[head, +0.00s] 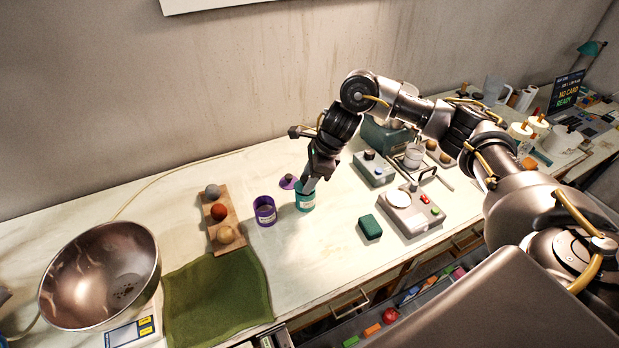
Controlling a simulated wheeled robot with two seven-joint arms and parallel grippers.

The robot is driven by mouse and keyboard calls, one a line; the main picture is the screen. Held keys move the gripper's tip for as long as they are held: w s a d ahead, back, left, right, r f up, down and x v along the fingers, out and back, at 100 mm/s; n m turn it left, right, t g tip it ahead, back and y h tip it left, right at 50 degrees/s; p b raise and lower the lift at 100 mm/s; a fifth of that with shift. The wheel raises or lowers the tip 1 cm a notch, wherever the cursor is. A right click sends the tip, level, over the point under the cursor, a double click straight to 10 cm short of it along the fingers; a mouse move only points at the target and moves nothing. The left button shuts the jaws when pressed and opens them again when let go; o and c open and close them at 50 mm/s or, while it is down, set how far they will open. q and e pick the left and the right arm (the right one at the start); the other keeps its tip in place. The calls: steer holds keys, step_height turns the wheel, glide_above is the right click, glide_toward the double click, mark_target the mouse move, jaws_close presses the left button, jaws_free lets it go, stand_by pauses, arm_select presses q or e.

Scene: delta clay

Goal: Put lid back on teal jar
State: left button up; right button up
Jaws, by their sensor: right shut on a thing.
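The teal jar (305,203) stands upright on the pale worktop. My right gripper (309,186) points down right at the jar's mouth and is shut on the lid, which is mostly hidden by the fingers. I cannot tell whether the lid touches the rim. A purple jar (265,212) stands open just left of the teal jar. A purple lid (288,182) with a knob lies on the worktop behind them. My left gripper is not in view.
A wooden board (222,238) with three balls lies left of the jars. A green cloth (215,300) and a metal bowl (100,275) are front left.

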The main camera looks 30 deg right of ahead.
steer(key=shift+s+f, duration=0.15)
stand_by(0.3)
jaws_close()
steer(key=shift+s+a+r, duration=0.1)
steer(key=shift+s+r, duration=0.15)
steer(key=shift+w, duration=0.2)
stand_by(0.6)
steer(key=shift+f+b, duration=0.2)
steer(key=shift+b, duration=0.65)
stand_by(0.8)
stand_by(0.3)
steer(key=o, duration=1.2)
jaws_free()
steer(key=shift+r, duration=0.2)
